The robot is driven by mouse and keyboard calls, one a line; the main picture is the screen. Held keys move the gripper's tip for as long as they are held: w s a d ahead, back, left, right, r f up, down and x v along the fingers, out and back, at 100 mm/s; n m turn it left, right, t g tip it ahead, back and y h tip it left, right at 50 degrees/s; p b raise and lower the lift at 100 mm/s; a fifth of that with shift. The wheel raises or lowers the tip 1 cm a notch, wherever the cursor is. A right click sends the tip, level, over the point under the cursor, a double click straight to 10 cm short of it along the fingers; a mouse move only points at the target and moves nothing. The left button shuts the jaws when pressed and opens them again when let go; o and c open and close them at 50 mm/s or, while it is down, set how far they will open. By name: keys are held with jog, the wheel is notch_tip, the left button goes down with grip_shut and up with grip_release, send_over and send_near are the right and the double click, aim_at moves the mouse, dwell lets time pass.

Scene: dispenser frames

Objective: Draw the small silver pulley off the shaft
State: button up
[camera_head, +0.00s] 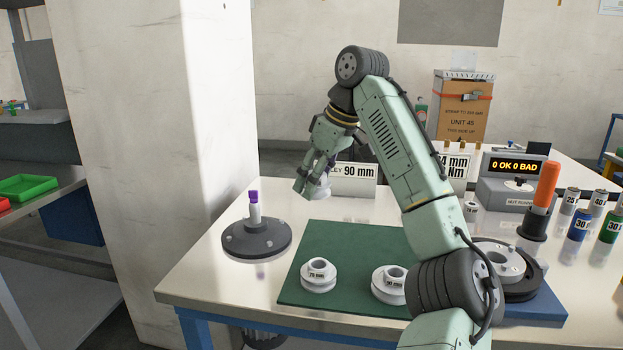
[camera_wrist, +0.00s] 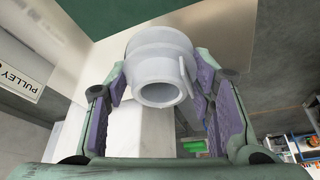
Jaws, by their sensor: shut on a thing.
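My gripper (camera_head: 309,181) is raised over the far side of the table, in front of the "90 mm" sign. It is shut on a silver pulley (camera_head: 321,191), which is partly hidden by the fingers. The wrist view shows the pulley (camera_wrist: 162,62) between the purple finger pads, its hub and open bore facing the camera. A shaft (camera_head: 255,213) with a purple tip stands upright on a round dark base (camera_head: 257,240) at left; no pulley is on it. The held pulley is apart from this shaft, to its right.
Two silver pulleys, one at left (camera_head: 318,276) and one at right (camera_head: 388,285), lie on the green mat (camera_head: 340,238). Another silver pulley (camera_head: 499,261) sits on a dark fixture at right, partly behind my arm. A tester (camera_head: 512,190), an orange-handled tool (camera_head: 545,190) and labelled cylinders stand farther right.

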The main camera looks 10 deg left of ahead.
jog(key=shift+r+p, duration=2.65)
jog(key=shift+p, duration=0.3)
jog(key=shift+r, duration=0.2)
jog(key=shift+r+p, duration=0.75)
jog(key=shift+r, duration=0.35)
jog(key=shift+r, duration=0.35)
jog(key=shift+r, duration=0.95)
